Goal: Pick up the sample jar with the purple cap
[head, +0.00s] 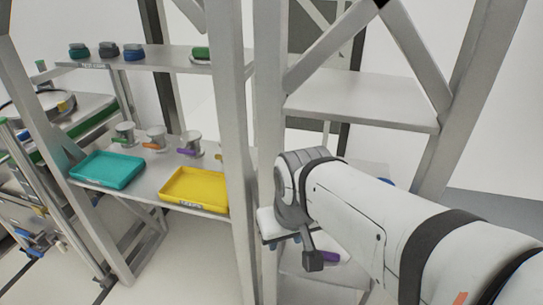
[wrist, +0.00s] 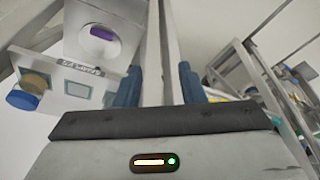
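A purple cap (wrist: 102,33) shows at the upper left of the wrist view, within a pale round shape on a light grey surface. In the head view a purple piece (head: 328,257) shows low behind my arm, on a pale shelf; the rest of it is hidden. I cannot tell for sure that the two are the same thing. My gripper (wrist: 160,80) has its two blue fingers apart, with nothing between them. The purple cap lies to the left of and beyond the fingers.
Metal rack posts (head: 268,130) stand close to my arm.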

